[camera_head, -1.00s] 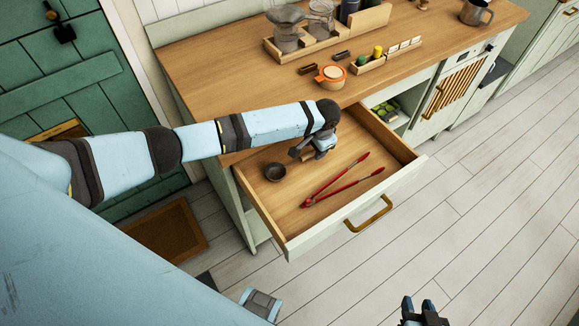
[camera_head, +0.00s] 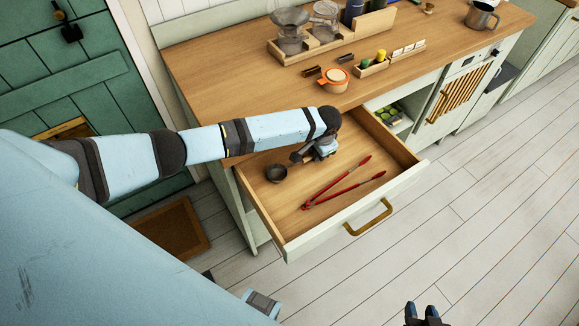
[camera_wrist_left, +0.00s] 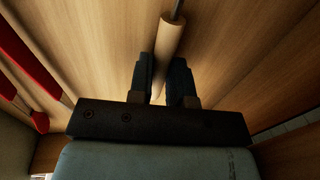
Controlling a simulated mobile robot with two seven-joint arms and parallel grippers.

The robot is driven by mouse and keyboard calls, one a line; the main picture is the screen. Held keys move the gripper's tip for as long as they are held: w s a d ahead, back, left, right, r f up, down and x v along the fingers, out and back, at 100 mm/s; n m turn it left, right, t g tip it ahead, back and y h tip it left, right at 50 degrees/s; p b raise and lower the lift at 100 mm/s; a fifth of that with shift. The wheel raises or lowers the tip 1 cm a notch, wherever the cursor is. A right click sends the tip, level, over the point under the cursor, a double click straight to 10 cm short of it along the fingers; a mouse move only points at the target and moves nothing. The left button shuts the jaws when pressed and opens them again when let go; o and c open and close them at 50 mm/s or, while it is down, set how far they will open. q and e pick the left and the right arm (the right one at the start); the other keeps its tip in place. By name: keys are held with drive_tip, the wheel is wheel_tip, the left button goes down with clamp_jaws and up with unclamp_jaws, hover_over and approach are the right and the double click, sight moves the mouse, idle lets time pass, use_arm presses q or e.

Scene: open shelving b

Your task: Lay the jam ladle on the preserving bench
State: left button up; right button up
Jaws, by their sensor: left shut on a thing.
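The jam ladle's wooden handle (camera_wrist_left: 170,50) is between the fingers of my left gripper (camera_wrist_left: 167,85), with a thin metal shaft running on past it. In the head view my left gripper (camera_head: 310,154) is low inside the open drawer, shut on the handle. A dark round bowl (camera_head: 276,173), seemingly the ladle's, sits in the drawer to its left; the link between them is mostly hidden. The wooden bench top (camera_head: 240,82) is above and behind the drawer. My right gripper (camera_head: 424,314) is at the bottom edge, fingers apart and empty, away from the furniture.
Red tongs (camera_head: 340,184) lie in the drawer (camera_head: 330,232) right of the bowl. On the top stand an orange-rimmed pot (camera_head: 334,80), a wooden rack with jars (camera_head: 310,52), a small tray (camera_head: 372,70) and a metal mug (camera_head: 481,16). The top's left part is bare.

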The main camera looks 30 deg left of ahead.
use_arm(q)
drive_tip(key=shift+r+p, duration=2.8)
wheel_tip(320, 180, up, 4)
drive_tip(key=p, duration=0.4)
drive_tip(key=shift+r, duration=0.15)
